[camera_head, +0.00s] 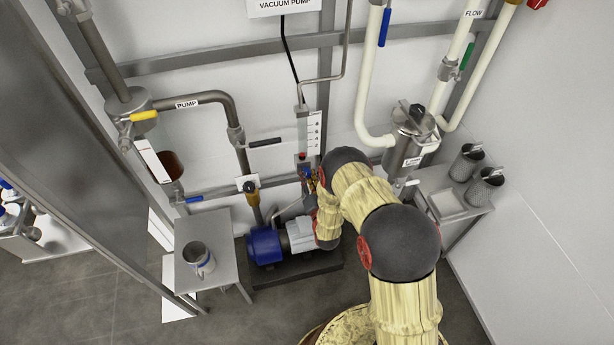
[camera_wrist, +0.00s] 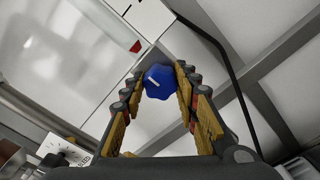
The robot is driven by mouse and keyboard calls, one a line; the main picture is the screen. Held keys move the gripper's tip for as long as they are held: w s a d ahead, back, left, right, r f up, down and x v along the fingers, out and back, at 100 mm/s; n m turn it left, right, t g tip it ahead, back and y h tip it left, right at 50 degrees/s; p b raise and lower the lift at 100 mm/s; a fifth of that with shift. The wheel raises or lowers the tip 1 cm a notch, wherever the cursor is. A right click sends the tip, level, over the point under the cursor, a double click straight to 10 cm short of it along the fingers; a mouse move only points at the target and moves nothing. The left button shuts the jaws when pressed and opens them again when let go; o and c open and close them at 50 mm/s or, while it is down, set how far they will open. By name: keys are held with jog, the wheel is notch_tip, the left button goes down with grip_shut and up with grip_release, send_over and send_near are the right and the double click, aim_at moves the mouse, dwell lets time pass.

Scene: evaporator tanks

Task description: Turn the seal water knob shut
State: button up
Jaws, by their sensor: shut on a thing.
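The blue lobed knob (camera_wrist: 158,83) with a white pointer mark sits between the fingertips in the wrist view. My gripper (camera_wrist: 160,78) is closed on it, with one finger on each side. In the head view my gripper (camera_head: 311,181) is at the wall below the flow tube, beside the pump. The knob is small there and mostly hidden by my arm. I cannot read a label for it.
The blue and grey vacuum pump (camera_head: 282,241) stands on a dark base under my arm. The flow tube (camera_head: 313,134) rises just above the gripper. A side table (camera_head: 451,227) with mesh baskets stands at the right.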

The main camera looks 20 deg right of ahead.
jog(key=o, duration=1.2)
jog(key=shift+c, duration=0.2)
jog(key=s, duration=1.2)
jog(key=shift+f, duration=0.1)
